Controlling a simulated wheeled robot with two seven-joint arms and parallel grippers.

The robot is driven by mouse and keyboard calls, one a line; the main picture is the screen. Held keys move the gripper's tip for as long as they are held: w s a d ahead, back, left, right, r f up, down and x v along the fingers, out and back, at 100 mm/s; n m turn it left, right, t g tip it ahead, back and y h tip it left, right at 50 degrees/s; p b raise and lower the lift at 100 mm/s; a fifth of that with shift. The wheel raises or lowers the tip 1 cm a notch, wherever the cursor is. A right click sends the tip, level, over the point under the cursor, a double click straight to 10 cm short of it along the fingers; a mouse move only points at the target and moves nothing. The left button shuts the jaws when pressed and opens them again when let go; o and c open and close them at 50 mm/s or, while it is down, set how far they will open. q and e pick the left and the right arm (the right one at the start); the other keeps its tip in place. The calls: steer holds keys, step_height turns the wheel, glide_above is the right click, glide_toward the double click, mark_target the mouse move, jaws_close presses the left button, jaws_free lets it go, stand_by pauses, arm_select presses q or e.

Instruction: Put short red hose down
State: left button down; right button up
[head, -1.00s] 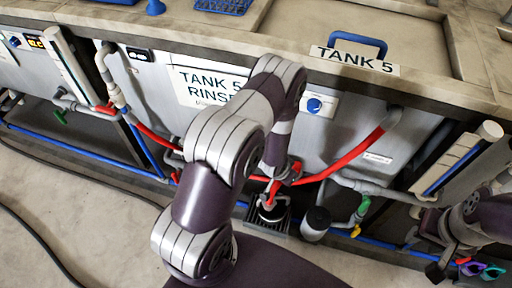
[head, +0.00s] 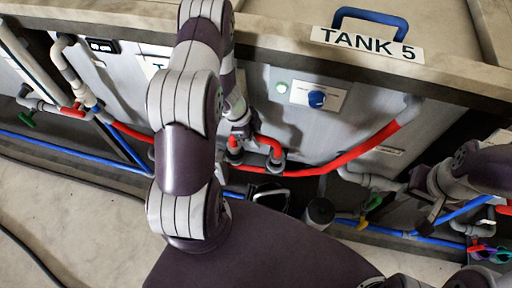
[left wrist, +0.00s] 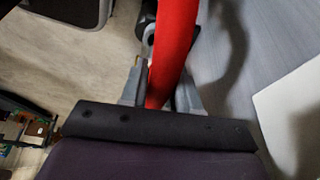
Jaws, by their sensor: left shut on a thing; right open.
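The short red hose (head: 268,142) is bent into an arch, with dark fittings at its ends, in front of the Tank 5 panel in the head view. My left gripper (head: 242,131) is shut on it near its left end. In the left wrist view the hose (left wrist: 173,45) runs up between the fingers of my left gripper (left wrist: 160,92). I cannot tell whether its lower ends touch anything. My right gripper (head: 430,218) is open at the right, by the pipes.
A long red hose (head: 360,150) slopes along the tank front behind the short one. Below are a dark drain box (head: 266,192), a dark cylinder (head: 319,212) and blue piping (head: 60,150). Coloured handles (head: 490,253) lie at far right. Open floor (head: 80,210) shows at the left.

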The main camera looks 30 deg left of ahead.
arm_select(q)
steer(key=shift+f+b, duration=0.5)
steer(key=shift+f, duration=1.6)
steer(key=c, duration=0.8)
jaws_free()
steer(key=p+v, duration=0.4)
steer(key=v, duration=0.7)
steer(key=shift+d+r, duration=0.1)
steer(key=shift+r, duration=0.1)
steer(key=shift+s+a+r, duration=0.1)
steer(key=shift+a+r, duration=0.15)
steer(key=shift+r, duration=0.15)
